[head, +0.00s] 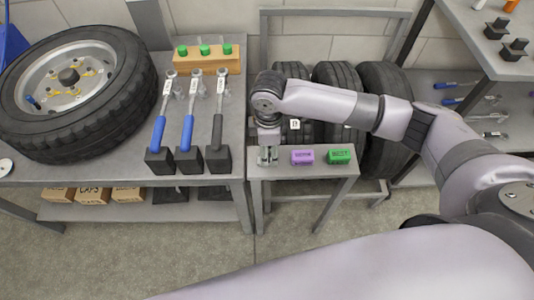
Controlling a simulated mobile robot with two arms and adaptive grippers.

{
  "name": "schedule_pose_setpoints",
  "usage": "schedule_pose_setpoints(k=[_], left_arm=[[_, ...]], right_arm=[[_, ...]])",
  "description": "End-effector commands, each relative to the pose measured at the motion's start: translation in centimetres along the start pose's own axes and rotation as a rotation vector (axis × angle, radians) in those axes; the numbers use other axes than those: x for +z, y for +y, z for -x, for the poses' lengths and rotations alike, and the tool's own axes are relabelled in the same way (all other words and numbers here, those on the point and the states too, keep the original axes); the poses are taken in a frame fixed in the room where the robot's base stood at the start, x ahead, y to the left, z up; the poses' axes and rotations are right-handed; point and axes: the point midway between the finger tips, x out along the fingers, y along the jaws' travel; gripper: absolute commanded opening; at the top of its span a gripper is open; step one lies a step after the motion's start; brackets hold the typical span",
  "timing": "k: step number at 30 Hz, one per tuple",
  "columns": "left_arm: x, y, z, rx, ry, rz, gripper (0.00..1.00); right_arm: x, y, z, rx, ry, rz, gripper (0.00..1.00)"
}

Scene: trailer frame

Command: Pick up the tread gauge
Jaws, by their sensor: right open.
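My right gripper (267,155) is open and points down over the left end of a small grey stand (285,172). My arm reaches it from the right, in front of the standing tires. I cannot make out the tread gauge for certain; anything between or under the fingers is hidden or too small to tell. A purple block (302,157) and a green block (339,156), both lettered, sit on the stand to the right of the gripper, apart from it. My left gripper is not in view.
Several tires (383,83) stand in a rack behind the stand. A workbench (95,180) on the left carries a wheel (130,105), three wrenches (188,120) in black holders and a wooden block (207,60) with green pegs. Shelves (495,62) stand at the right.

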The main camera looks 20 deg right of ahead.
Motion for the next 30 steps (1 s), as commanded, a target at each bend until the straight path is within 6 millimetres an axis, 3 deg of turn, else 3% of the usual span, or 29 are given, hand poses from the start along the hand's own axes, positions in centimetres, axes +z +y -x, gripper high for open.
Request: schedule_pose_setpoints(k=[6, 14, 30], left_arm=[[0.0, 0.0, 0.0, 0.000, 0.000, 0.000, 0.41], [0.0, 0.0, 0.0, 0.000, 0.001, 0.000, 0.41], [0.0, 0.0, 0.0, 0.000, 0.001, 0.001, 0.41]], right_arm=[[-0.2, -0.1, -2.8, 0.000, -0.001, 0.000, 0.45], [-0.2, -0.1, -3.1, 0.001, 0.001, 0.001, 0.45], [-0.2, -0.1, -3.1, 0.001, 0.001, 0.001, 0.10]])
